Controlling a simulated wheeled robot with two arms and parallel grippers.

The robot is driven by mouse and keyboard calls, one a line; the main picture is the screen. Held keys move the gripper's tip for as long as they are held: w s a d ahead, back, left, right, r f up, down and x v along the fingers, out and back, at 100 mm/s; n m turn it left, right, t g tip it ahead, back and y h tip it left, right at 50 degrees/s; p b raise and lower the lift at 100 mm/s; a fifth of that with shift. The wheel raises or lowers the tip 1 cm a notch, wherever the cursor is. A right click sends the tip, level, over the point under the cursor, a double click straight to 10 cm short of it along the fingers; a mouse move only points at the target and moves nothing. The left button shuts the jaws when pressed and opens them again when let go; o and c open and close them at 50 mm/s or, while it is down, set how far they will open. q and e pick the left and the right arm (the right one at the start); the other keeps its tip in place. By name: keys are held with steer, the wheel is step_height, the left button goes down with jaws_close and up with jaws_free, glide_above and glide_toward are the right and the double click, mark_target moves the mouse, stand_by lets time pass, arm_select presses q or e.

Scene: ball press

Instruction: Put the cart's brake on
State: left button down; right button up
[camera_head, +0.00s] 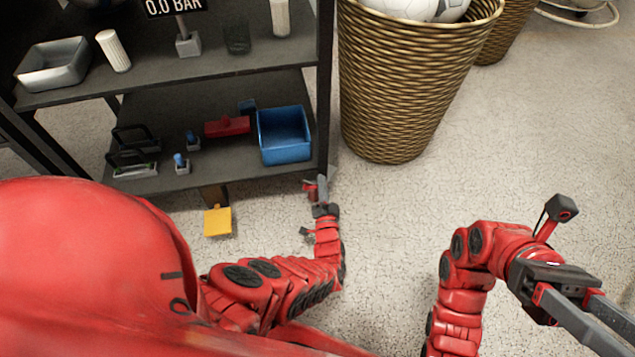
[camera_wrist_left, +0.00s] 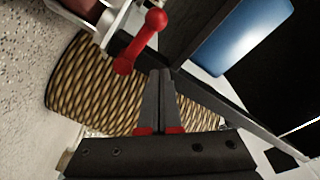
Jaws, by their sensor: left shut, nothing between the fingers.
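The cart (camera_head: 205,87) is a dark shelf unit at the upper left of the head view. A red lever with rounded ends (camera_wrist_left: 140,42) shows in the left wrist view, beside a pale metal bracket (camera_wrist_left: 118,22) low on the cart. In the head view the lever is a small red spot (camera_head: 310,190) by the cart's front right corner. My left gripper (camera_wrist_left: 160,72) is shut and empty, its tips just below and right of the lever; I cannot tell if they touch. It also shows small in the head view (camera_head: 322,192). My right gripper (camera_head: 612,335) is open, far from the cart.
A yellow pedal (camera_head: 218,221) sticks out below the cart. The lower shelf holds a blue bin (camera_head: 284,135) and a red object (camera_head: 227,126). A wicker basket (camera_head: 405,80) with balls stands right of the cart. The floor (camera_head: 480,160) between basket and right arm is clear.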

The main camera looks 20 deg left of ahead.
arm_select(q)
steer(key=shift+w+d+f+m+g+h, duration=0.15)
steer(key=shift+w+d+m, duration=0.15)
steer(key=shift+m, duration=0.95)
steer(key=shift+w+d+f+m+g+h, duration=0.15)
steer(key=shift+d+m, duration=0.25)
steer(key=shift+m, duration=0.9)
steer(key=shift+w+d+m+h, duration=0.1)
steer(key=shift+w+d+m, duration=0.2)
steer(key=shift+m, duration=0.95)
arm_select(e)
steer(key=shift+r, duration=0.35)
arm_select(q)
steer(key=shift+d, duration=0.1)
